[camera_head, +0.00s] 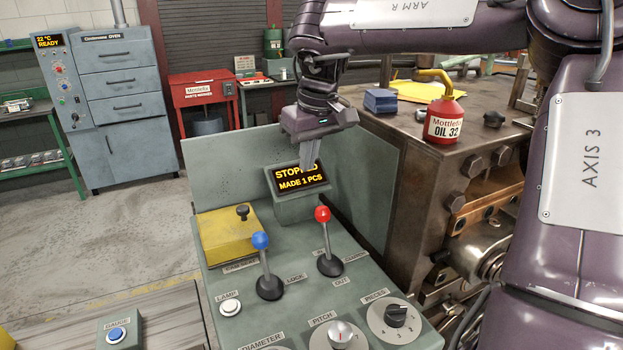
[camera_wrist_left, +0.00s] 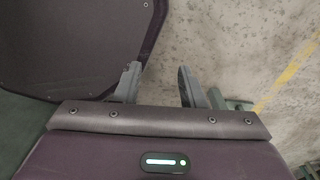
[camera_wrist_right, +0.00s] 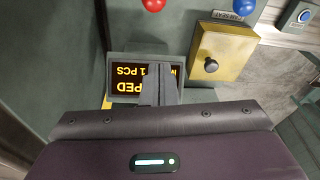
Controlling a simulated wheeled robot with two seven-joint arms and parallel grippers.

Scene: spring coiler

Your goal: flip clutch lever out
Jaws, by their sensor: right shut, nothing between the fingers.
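A lever with a red ball knob (camera_head: 323,214) rises from a black boot on the green control panel, beside a small label reading OUT. Its red knob also shows at the top edge of the right wrist view (camera_wrist_right: 153,5). My right gripper (camera_head: 312,165) is shut and empty, above and behind the red lever. Its fingers (camera_wrist_right: 160,88) point down in front of the display and do not touch the lever. My left gripper (camera_wrist_left: 160,80) is open and empty over the floor, seen only in the left wrist view.
A blue-knobbed lever (camera_head: 261,241) stands left of the red one, near a LOCK label. A yellow box (camera_head: 228,238) with a black knob sits behind it. The display (camera_head: 299,185) reads STOPPED, MADE 1 PCS. Dials (camera_head: 395,316) line the panel's front. A red oil can (camera_head: 446,119) stands at right.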

